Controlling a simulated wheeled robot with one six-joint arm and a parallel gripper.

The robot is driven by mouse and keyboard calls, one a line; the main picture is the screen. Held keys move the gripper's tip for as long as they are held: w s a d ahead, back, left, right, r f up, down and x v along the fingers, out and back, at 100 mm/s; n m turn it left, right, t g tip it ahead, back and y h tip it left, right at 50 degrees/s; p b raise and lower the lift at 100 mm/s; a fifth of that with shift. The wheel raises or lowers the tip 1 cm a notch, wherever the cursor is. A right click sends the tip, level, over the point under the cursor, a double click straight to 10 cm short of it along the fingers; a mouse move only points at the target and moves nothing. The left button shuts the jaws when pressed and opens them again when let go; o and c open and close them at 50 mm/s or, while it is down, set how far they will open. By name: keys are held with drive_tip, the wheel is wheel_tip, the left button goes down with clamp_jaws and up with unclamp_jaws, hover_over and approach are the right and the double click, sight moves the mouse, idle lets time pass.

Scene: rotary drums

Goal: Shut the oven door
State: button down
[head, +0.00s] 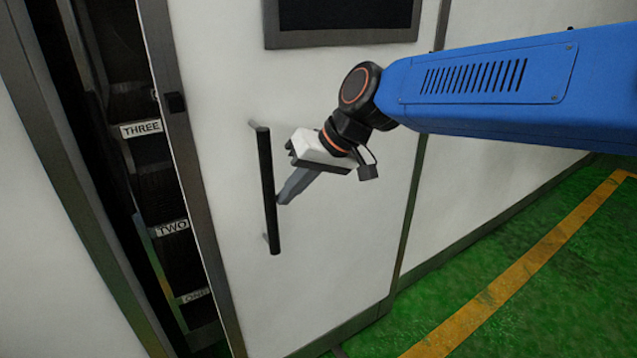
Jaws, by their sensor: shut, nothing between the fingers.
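The white oven door (230,110) fills the middle of the head view. It stands partly open, with a dark gap along its left edge. A black vertical bar handle (267,190) is fixed on the door. A dark window (343,18) shows at the door's top. My gripper (283,200) is shut and empty, its grey fingers pointing down and left. The fingertips are at the right side of the handle; whether they touch it or the door I cannot tell.
Inside the gap are shelves with labels THREE (141,129), TWO (173,228) and ONE (194,296). A white panel (40,240) stands left of the gap. Green floor (540,270) with a yellow line (530,262) lies clear at the right.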

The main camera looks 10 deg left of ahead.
drive_tip(key=s+a, duration=1.2)
drive_tip(key=a, duration=0.3)
drive_tip(key=shift+s+a, duration=0.2)
drive_tip(key=shift+a, duration=0.2)
